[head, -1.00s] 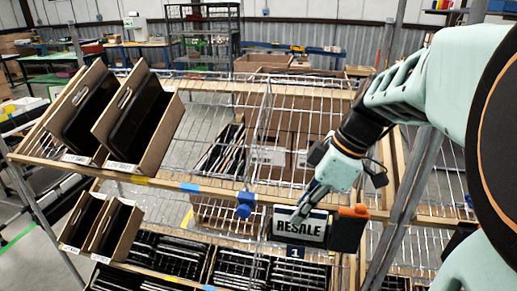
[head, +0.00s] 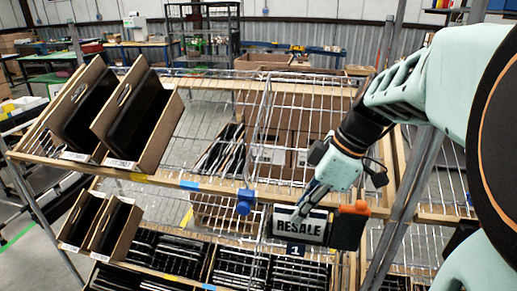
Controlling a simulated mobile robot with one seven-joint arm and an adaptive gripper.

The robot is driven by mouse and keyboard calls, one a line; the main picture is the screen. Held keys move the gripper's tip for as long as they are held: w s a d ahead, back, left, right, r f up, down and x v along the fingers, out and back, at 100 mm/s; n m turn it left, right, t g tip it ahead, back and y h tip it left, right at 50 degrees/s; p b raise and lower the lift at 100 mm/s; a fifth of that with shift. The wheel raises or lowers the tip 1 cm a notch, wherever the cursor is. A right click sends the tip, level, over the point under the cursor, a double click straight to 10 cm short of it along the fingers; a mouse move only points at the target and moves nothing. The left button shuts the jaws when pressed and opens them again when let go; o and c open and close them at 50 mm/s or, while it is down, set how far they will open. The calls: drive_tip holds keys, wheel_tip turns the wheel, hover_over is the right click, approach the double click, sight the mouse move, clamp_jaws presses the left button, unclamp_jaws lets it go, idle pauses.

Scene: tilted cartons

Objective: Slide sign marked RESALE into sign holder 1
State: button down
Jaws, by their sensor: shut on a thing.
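The RESALE sign (head: 298,226) is a white plate with dark letters and a dark border, facing me at the front of the rack. My gripper (head: 305,205) is shut on it from above, its fingers across the upper left of the sign. The sign is in front of the upper shelf's front edge. A small dark label marked 1 (head: 295,250) sits directly under the sign. The holder itself is mostly hidden behind the sign, so I cannot tell how far the sign is in it. A black block with an orange top (head: 350,226) adjoins the sign's right side.
A blue knob or clamp (head: 245,202) is on the shelf edge left of the sign. Tilted cartons with black contents (head: 137,118) stand on the upper left shelf. Packed black items (head: 180,255) fill the lower shelf.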

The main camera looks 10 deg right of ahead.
sight(367, 209)
drive_tip(key=c, duration=2)
unclamp_jaws()
drive_tip(key=shift+d+r, duration=0.15)
drive_tip(key=shift+r, duration=0.25)
drive_tip(key=v, duration=0.4)
drive_tip(key=shift+s+d+r, duration=0.1)
drive_tip(key=shift+s+d, duration=0.1)
drive_tip(key=shift+d, duration=0.3)
drive_tip(key=s+d, duration=0.1)
drive_tip(key=d, duration=0.2)
drive_tip(key=s+d, duration=0.1)
drive_tip(key=d, duration=0.3)
drive_tip(key=s+d, duration=0.1)
drive_tip(key=d, duration=0.2)
drive_tip(key=shift+s+d, duration=0.15)
drive_tip(key=shift+d, duration=0.1)
